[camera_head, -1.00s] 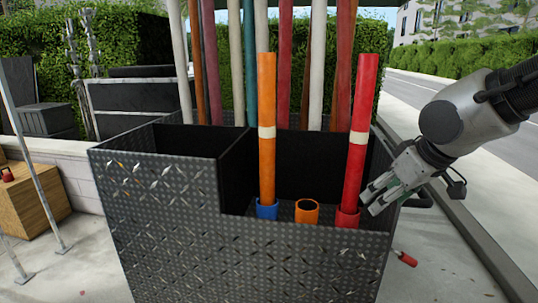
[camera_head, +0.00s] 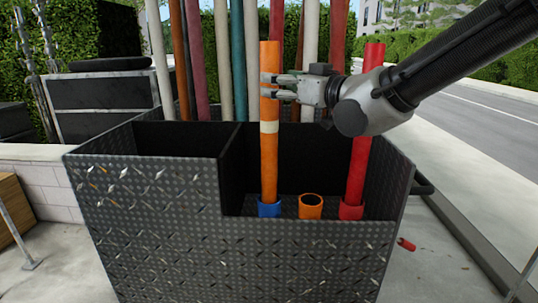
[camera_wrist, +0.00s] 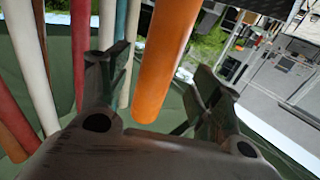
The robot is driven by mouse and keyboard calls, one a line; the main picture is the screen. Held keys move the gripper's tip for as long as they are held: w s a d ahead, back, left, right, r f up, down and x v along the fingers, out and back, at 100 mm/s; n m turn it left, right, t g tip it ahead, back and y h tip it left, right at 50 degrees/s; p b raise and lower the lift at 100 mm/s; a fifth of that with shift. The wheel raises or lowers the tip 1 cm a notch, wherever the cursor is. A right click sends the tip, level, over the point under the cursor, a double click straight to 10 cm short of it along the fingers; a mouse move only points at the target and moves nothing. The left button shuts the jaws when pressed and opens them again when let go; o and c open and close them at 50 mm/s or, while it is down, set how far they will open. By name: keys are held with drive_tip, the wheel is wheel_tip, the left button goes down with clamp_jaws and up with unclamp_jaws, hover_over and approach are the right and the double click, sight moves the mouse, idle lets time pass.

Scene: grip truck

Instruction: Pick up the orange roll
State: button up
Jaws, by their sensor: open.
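The orange roll (camera_head: 268,160) stands upright in a blue holder (camera_head: 269,208) in the dark metal box; it has a pale band near its middle. My gripper (camera_head: 268,87) is at the roll's upper part, above the pale band, reaching in from the right. In the wrist view the orange roll (camera_wrist: 165,60) shows between the two spread fingers of my gripper (camera_wrist: 160,95). The fingers are open, and I cannot tell whether either touches the roll.
A red roll (camera_head: 359,165) stands upright in a red holder (camera_head: 351,211) to the right, under my arm. An empty orange holder (camera_head: 311,206) sits between them. The diamond-plate box (camera_head: 230,260) has high walls. Several coloured poles (camera_head: 221,60) stand behind it.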

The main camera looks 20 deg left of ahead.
drive_tip(key=x, duration=0.4)
drive_tip(key=shift+w+a+r, duration=0.15)
drive_tip(key=shift+w+r, duration=0.05)
drive_tip(key=shift+r, duration=0.1)
clamp_jaws()
